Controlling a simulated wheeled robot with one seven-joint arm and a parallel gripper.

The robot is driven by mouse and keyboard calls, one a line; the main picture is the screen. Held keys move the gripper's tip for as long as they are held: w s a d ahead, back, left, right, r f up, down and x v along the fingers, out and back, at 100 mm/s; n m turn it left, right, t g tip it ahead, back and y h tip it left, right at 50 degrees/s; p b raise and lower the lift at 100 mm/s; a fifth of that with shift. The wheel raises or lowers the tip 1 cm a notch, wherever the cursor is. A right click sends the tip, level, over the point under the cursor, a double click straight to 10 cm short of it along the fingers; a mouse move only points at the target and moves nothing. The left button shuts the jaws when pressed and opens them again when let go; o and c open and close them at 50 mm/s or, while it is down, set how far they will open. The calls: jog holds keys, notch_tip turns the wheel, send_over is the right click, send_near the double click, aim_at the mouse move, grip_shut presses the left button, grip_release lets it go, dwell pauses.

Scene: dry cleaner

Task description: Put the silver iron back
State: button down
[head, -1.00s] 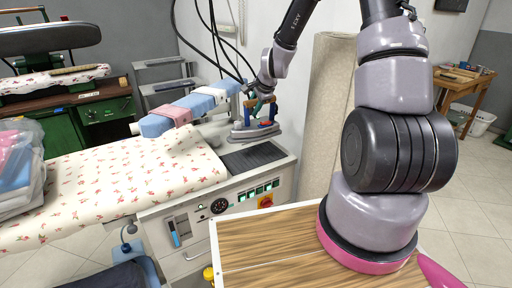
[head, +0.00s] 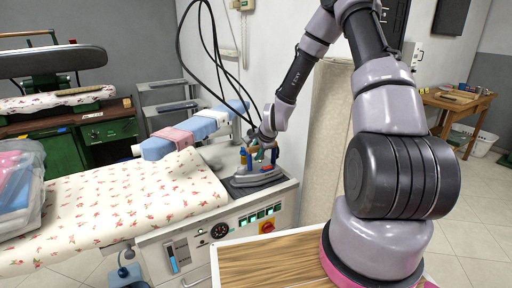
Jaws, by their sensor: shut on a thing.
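The silver iron (head: 258,178) has a grey metal sole and a blue and orange-red upper part. It is at the dark ribbed rest pad (head: 232,190) on the right end of the ironing table. Its sole looks level and over the pad; I cannot tell whether it touches the pad. My gripper (head: 262,153) reaches down from above and is shut on the iron's handle. The fingers are small here and partly hidden by the iron and cables.
A floral ironing board (head: 120,205) spreads left of the pad. A blue and pink sleeve arm (head: 185,135) stands behind it. Black cables (head: 222,70) hang close to my wrist. The control panel (head: 235,228) is below the pad. Bagged clothes (head: 18,190) lie at far left.

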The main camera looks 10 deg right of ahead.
jog(key=shift+w+f, duration=0.1)
jog(key=c, duration=0.6)
grip_release()
jog(key=shift+f, duration=0.1)
jog(key=shift+o, duration=0.2)
jog(key=shift+s, duration=0.2)
jog(key=s+d+r+n, duration=0.15)
jog(key=s+r, duration=0.35)
jog(key=r, duration=0.5)
jog(key=s+d+r+n+h, duration=0.1)
jog(key=s+r+n, duration=0.2)
jog(key=s+r, duration=0.45)
jog(key=s+d+r+n, duration=0.15)
jog(key=s+r, duration=0.25)
jog(key=r, duration=0.7)
jog(key=s+r+n, duration=0.2)
jog(key=s+r, duration=0.3)
jog(key=s, duration=0.2)
jog(key=s+r+n+y, duration=0.1)
jog(key=s+r+n, duration=0.1)
jog(key=s+r, duration=0.3)
jog(key=s, duration=0.3)
jog(key=shift+s+d+r+t, duration=0.15)
jog(key=shift+s+d+t, duration=0.15)
jog(key=shift+d, duration=0.05)
